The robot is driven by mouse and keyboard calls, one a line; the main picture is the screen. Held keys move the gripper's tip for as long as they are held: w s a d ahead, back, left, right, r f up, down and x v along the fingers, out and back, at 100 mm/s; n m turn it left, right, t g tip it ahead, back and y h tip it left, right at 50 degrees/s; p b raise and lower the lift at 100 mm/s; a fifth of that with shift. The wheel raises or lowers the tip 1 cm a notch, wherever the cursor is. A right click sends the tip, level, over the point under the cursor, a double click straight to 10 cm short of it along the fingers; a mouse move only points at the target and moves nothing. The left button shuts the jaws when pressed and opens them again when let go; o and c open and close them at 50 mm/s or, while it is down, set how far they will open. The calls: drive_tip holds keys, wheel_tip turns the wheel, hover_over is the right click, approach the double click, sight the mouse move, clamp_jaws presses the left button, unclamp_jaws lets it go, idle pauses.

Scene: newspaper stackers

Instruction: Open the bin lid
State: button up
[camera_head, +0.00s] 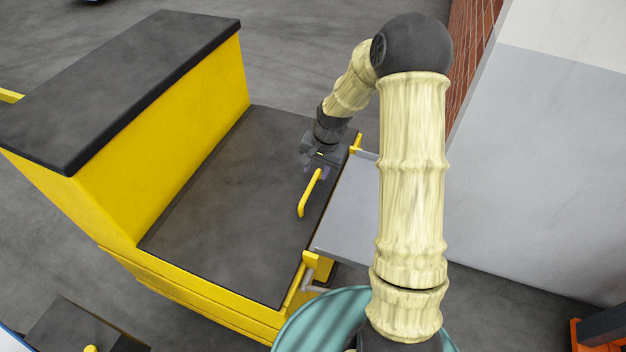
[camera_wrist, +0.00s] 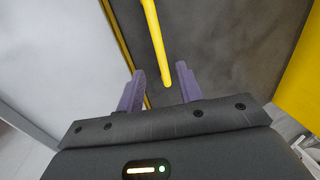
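The bin is a yellow box with a flat dark lid (camera_head: 225,210), which lies shut in the head view. A yellow bar handle (camera_head: 309,195) stands on the lid near its right edge. The handle also shows in the wrist view (camera_wrist: 153,38), running down from the top towards the gap between my fingers. My gripper (camera_head: 317,172) is at the far end of the handle. In the wrist view its two purple fingers (camera_wrist: 160,72) are apart, with the handle's end between or just beyond the tips. I cannot tell whether they touch it.
A raised yellow section with a dark top (camera_head: 120,75) stands along the lid's left side. A grey panel (camera_head: 345,215) adjoins the lid's right edge. A teal round object (camera_head: 320,320) is at the bottom. Open floor (camera_head: 300,50) lies behind the bin.

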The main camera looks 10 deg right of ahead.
sight(311, 186)
drive_tip(key=f, duration=0.3)
drive_tip(key=a+f+p, duration=0.1)
drive_tip(key=f, duration=0.1)
drive_tip(key=shift+w+f, duration=0.1)
drive_tip(key=shift+w, duration=0.2)
drive_tip(key=shift+w+f, duration=0.1)
drive_tip(key=shift+f, duration=0.65)
clamp_jaws()
